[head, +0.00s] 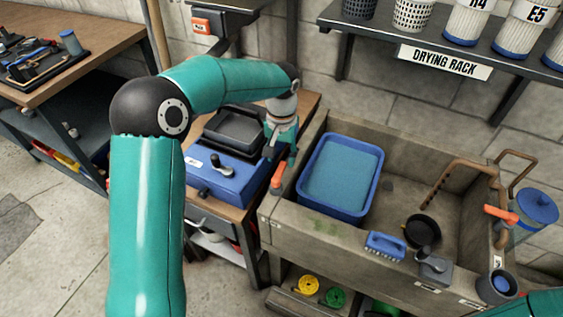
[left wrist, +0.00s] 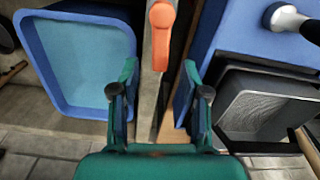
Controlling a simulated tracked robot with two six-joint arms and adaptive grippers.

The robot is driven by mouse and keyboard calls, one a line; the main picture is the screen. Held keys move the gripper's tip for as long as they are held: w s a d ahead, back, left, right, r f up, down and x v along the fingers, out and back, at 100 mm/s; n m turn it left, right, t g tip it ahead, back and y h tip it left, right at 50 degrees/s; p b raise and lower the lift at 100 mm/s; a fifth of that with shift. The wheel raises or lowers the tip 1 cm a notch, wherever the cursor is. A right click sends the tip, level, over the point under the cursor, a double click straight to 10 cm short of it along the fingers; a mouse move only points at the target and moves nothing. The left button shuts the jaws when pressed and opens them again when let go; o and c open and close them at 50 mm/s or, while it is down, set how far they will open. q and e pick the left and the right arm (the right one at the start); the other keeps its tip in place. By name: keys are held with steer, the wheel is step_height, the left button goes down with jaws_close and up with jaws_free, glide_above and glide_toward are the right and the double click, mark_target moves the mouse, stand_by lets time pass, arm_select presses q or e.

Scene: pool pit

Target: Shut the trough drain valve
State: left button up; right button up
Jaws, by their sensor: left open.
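An orange lever handle (head: 278,174) stands at the left end of the concrete trough (head: 306,228). In the left wrist view the orange handle (left wrist: 161,32) lies straight ahead, in line with the gap between my fingers. My left gripper (head: 282,152) is open and points down just above and behind this handle. The fingers (left wrist: 159,80) are apart with nothing between them. A second orange lever (head: 500,215) is on the pipe at the trough's right end. I cannot read a label telling which is the drain valve. My right gripper is out of view.
A blue tub (head: 306,191) of blue-grey material sits in the trough, close right of the gripper. A blue case (head: 226,178) and black tray (head: 236,133) stand on the bench at left. A blue brush (head: 385,246) lies on the front rim. A shelf (head: 500,77) hangs above.

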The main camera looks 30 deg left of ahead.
mark_target(281, 167)
arm_select(q)
steer(key=shift+f, duration=1.55)
